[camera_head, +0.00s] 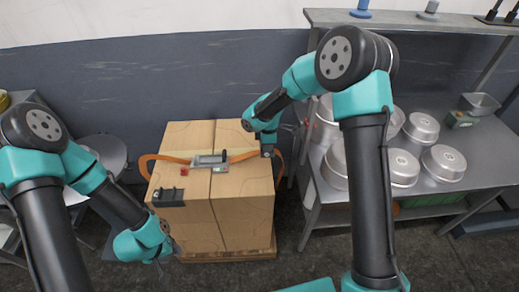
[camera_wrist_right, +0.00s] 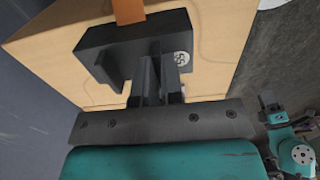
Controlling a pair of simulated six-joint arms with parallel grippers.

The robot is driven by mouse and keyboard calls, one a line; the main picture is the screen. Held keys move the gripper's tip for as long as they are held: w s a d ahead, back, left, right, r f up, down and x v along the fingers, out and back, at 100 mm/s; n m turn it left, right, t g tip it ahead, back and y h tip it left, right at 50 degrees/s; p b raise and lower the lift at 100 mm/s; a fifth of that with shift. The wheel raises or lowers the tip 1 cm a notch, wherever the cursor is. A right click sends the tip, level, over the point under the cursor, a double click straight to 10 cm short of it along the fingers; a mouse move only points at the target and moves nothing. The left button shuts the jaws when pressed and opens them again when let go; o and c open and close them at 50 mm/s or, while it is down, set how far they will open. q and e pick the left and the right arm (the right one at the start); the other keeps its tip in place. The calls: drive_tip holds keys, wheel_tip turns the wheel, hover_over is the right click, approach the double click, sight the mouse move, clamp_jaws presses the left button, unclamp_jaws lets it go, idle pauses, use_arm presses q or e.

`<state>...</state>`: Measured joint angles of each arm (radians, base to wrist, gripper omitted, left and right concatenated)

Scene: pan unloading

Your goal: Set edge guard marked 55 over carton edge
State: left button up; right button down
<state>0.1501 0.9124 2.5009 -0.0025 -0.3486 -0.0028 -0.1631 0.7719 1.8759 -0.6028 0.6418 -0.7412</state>
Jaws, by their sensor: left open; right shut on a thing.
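The cardboard carton (camera_head: 225,215) stands on a pallet with an orange strap (camera_head: 240,157) across its top; the strap also shows in the right wrist view (camera_wrist_right: 128,10). My right gripper (camera_head: 267,151) is at the carton's right top edge, shut on a black edge guard (camera_wrist_right: 105,45). In the right wrist view, the guard has a round white label, apparently 55 turned sideways. It is at the carton edge beside the strap's end; whether it touches the carton is unclear. My left gripper (camera_head: 160,263) is open and empty, low in front of the carton's left side.
A metal ratchet buckle (camera_head: 210,160) sits on the strap. A second dark block (camera_head: 170,197) is at the carton's front left top. A metal shelf (camera_head: 430,185) with several round pans (camera_head: 443,163) stands at right. A round stool-like thing (camera_head: 103,153) is at left.

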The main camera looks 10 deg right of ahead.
sight(267, 165)
drive_tip(key=shift+f, duration=0.15)
idle(0.3)
drive_tip(key=shift+f, duration=4.15)
drive_tip(key=c, duration=1.2)
unclamp_jaws()
drive_tip(key=shift+o, duration=0.2)
wheel_tip(267, 165, up, 17)
drive_tip(key=shift+r, duration=0.2)
drive_tip(key=shift+f, duration=0.15)
